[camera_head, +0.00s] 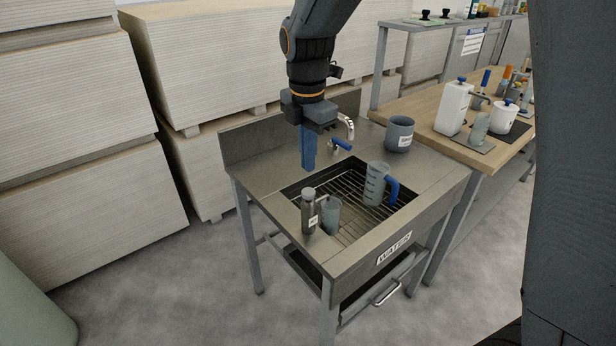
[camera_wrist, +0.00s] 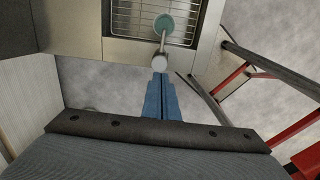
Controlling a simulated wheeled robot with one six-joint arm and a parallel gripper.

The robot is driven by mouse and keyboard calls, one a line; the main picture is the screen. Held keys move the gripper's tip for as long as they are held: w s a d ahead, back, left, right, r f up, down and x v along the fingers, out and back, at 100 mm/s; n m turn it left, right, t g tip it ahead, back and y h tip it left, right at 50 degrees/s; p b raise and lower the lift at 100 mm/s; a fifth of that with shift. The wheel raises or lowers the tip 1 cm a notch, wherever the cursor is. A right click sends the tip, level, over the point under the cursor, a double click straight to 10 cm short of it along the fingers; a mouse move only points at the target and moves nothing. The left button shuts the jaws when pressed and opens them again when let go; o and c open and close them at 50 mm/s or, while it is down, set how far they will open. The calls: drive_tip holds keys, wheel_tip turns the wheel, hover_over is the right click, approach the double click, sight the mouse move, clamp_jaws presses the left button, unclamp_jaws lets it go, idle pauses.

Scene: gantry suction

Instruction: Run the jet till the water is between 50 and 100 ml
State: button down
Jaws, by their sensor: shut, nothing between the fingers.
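A grey dispenser (camera_head: 309,212) with a small label and a side spout stands at the front left of the sink station. Its round top (camera_wrist: 161,62) and spout show in the wrist view. A greenish translucent cup (camera_head: 331,216) stands beside it under the spout; it also shows in the wrist view (camera_wrist: 165,24). The cup's water level cannot be read. My gripper (camera_head: 308,168) has blue fingers, shut and empty, pointing down above the dispenser. In the wrist view the fingertips (camera_wrist: 160,76) appear close to the dispenser's top; whether they touch cannot be told.
A clear jug (camera_head: 375,186) with a blue handle stands on the sink grate. A tap with a blue lever (camera_head: 342,144) is at the back, a grey pot (camera_head: 399,135) on the right. A wooden bench (camera_head: 420,107) with bottles adjoins. Stacked boards (camera_head: 240,60) stand behind.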

drive_tip(key=shift+s+r+b, duration=0.1)
drive_tip(key=shift+r+b, duration=0.5)
drive_tip(key=shift+r, duration=2.05)
drive_tip(key=s+d+f+m+b, duration=0.3)
drive_tip(key=s+d+f+m, duration=1.1)
drive_tip(key=m, duration=1)
wheel_tip(320, 180, down, 2)
drive_tip(key=shift+s+d+f+m+t, duration=0.15)
drive_tip(key=shift+s+d+m+t, duration=0.05)
drive_tip(key=shift+d+m+t, duration=0.2)
